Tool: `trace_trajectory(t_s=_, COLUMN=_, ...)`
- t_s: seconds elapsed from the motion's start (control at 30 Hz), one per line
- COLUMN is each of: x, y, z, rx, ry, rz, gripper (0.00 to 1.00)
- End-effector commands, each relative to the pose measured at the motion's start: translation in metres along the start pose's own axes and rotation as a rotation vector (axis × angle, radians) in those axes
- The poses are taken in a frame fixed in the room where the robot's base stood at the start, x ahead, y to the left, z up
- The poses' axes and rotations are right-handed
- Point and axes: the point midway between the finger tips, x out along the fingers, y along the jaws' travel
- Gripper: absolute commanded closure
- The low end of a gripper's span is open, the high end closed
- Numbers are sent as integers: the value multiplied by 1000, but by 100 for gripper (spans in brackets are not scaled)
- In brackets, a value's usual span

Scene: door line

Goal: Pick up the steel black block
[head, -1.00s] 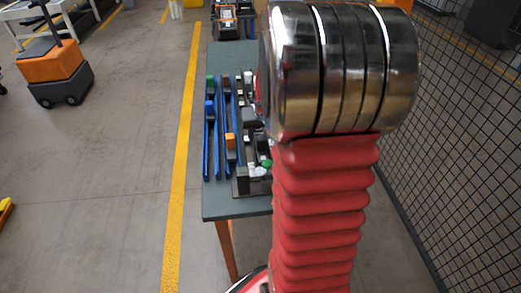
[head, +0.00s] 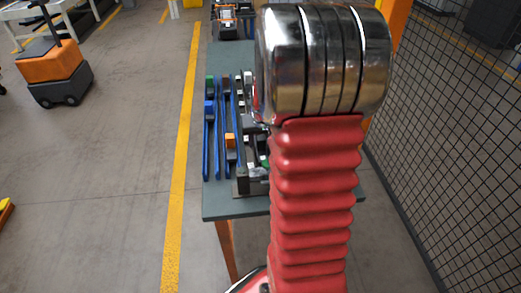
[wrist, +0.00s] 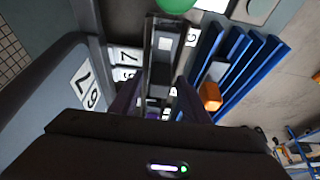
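A dark block (head: 231,155) sits beside the orange block on a blue rail in the head view. A dark block with a grey top (wrist: 217,71) lies by the orange block in the wrist view. I cannot tell for sure whether either is the steel black block. My gripper (wrist: 158,95) shows in the wrist view as two dark purplish fingers with a gap between them, over the dark fixture with number labels. I see nothing held between them. In the head view my red arm hides the gripper and the right part of the table.
The orange block (head: 230,139), blue block (head: 209,106) and green block (head: 210,82) sit on blue rails (head: 206,150) on the grey-green table (head: 232,208). A mesh fence (head: 440,150) stands at right. A round green thing (wrist: 176,3) shows in the wrist view.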

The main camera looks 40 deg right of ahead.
Motion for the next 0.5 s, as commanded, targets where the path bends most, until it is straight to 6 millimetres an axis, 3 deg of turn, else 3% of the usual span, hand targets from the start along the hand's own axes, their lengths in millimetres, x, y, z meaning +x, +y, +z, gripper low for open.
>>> trace_trajectory(t_s=0.5, x=0, y=0, z=0, rx=-1, ry=0, rz=0, gripper=95)
